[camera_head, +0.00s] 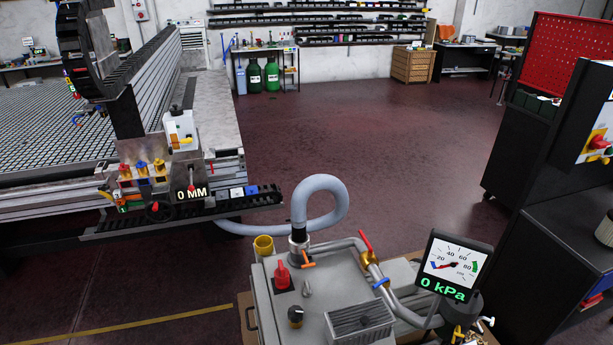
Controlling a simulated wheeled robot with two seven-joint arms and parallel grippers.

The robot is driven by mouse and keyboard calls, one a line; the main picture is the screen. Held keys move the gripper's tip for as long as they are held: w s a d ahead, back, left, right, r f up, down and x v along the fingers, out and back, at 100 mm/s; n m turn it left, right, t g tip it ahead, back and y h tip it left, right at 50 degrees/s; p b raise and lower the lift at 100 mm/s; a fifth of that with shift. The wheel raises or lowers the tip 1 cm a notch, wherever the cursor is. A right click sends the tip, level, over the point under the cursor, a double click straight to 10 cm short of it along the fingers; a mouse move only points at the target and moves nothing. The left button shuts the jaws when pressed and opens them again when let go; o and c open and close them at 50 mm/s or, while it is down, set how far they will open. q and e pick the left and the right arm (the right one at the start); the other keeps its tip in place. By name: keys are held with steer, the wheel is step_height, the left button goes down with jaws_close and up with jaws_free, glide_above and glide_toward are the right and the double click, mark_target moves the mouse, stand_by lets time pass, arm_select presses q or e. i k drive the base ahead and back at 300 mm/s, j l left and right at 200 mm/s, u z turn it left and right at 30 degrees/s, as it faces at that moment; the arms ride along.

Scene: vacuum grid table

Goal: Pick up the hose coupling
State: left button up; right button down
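A thick grey hose (335,200) loops above the grey pump unit (330,290) in the camera_head view. Its end points down into a dark cuff and a metal collar, which looks like the hose coupling (299,243). The coupling stands upright on top of the unit, with an orange lever (308,259) beside its base. The hose's other end runs left, low behind the unit, toward the grid table. Neither of my grippers is in view.
A yellow cup-like part (263,245) and a red knob (282,276) stand close to the coupling. A pipe with a red-handled valve (365,241) and a gauge reading 0 kPa (455,266) are right of it. The grid table (50,130) is left; a dark cabinet (540,120) is right.

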mark_target(298, 220)
steer(key=i+l, duration=0.1)
steer(key=l, duration=0.5)
steer(key=i+l+u, duration=0.1)
steer(key=l, duration=0.5)
steer(key=i+l, duration=0.1)
steer(key=l, duration=0.5)
